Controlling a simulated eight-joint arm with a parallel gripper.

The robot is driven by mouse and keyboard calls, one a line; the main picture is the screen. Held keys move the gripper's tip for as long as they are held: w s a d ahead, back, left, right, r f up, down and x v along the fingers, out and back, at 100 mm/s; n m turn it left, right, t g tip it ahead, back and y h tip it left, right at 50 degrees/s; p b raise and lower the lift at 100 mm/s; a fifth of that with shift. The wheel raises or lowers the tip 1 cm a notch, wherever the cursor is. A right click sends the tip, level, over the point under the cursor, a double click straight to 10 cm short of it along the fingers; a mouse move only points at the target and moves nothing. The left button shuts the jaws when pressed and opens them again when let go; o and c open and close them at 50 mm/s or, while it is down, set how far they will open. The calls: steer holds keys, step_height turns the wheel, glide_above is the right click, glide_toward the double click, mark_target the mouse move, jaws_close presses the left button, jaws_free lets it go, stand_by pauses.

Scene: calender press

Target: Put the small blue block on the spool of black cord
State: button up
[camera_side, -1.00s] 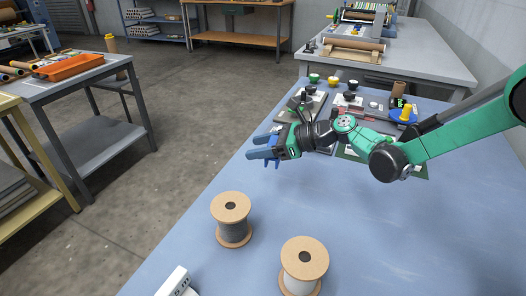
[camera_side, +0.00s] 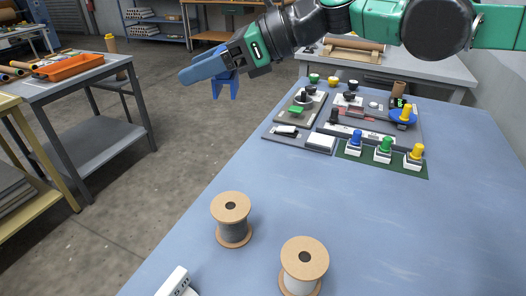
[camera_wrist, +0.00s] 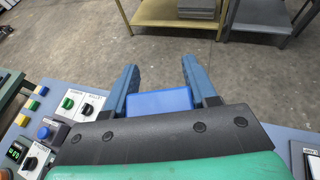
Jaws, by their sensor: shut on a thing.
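My gripper (camera_side: 207,82) is raised high at the upper left of the side view, above the bench's left edge. In the wrist view its two blue fingers (camera_wrist: 158,70) stand on either side of the small blue block (camera_wrist: 160,102), and it is shut on that block. In the side view I cannot tell the block from the blue fingers. The spool of black cord (camera_side: 233,228), with tan end discs and dark cord, stands upright on the blue bench, lower in the side view and well below my gripper. Its top disc is bare.
A spool of white cord (camera_side: 303,267) stands upright to the right of the black one. Control panels (camera_side: 382,152) with knobs and buttons fill the back of the blue bench (camera_side: 400,240). The middle is clear.

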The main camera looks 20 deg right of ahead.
mark_target(216, 205)
steer(key=shift+s+a+r, duration=0.45)
steer(key=shift+s+a, duration=0.15)
steer(key=shift+s, duration=0.1)
steer(key=f, duration=1.9)
steer(key=shift+s+a+f, duration=0.2)
steer(key=shift+s+f, duration=0.05)
steer(key=shift+f, duration=0.05)
steer(key=shift+f, duration=0.15)
steer(key=o, duration=1.2)
